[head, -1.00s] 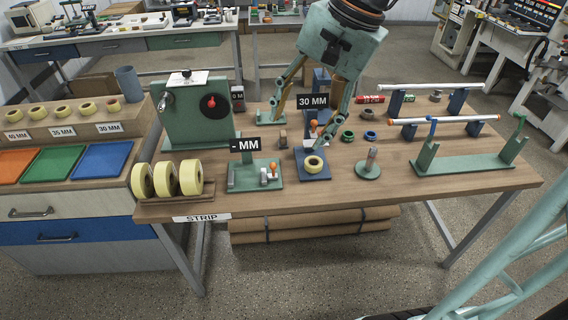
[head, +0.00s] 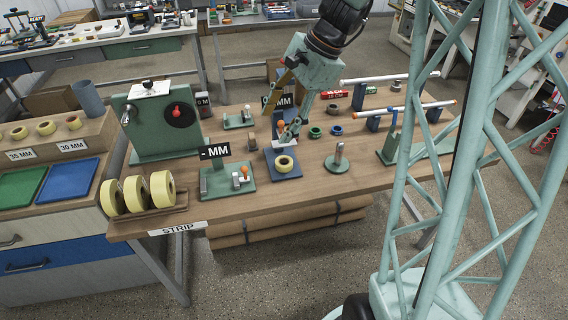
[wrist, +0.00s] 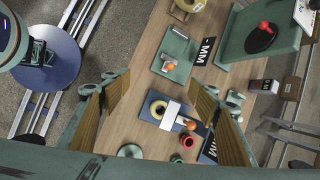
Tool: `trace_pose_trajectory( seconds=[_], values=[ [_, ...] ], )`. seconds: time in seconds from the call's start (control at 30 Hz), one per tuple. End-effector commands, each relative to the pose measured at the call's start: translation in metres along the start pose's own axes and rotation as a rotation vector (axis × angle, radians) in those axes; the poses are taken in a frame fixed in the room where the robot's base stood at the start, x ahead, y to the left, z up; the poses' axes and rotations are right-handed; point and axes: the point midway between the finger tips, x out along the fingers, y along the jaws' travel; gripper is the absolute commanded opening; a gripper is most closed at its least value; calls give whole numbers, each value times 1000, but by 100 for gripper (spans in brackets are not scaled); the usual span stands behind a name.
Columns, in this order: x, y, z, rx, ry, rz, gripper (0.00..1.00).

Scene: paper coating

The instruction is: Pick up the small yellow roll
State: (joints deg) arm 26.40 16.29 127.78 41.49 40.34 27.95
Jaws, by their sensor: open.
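The small yellow roll (head: 284,165) lies flat on the blue base of a stand (head: 286,177) near the table's front edge. In the wrist view the roll (wrist: 158,109) shows between my fingers, with a white plate and an orange knob beside it. My gripper (head: 279,123) is open and empty, above and behind the roll in the head view. Its two long fingers are spread wide in the wrist view (wrist: 160,82), apart from the roll. The stand's sign reads partly "MM" in the head view; my gripper covers the rest.
A green stand (head: 211,190) marked "- MM" is left of the roll. A green post (head: 338,160) and small green and blue rings (head: 315,132) are to its right. Large yellow rolls (head: 137,193) stand at the table's left. A green machine (head: 160,135) stands behind them.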

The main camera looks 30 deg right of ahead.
Motion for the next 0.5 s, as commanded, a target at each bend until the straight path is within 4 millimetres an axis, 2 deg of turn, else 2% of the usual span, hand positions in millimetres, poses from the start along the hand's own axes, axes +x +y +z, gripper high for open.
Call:
trace_pose_trajectory(
  seconds=[0.5],
  values=[
    [46, -18, -89, 350, -34, -32, 55]
  ],
)
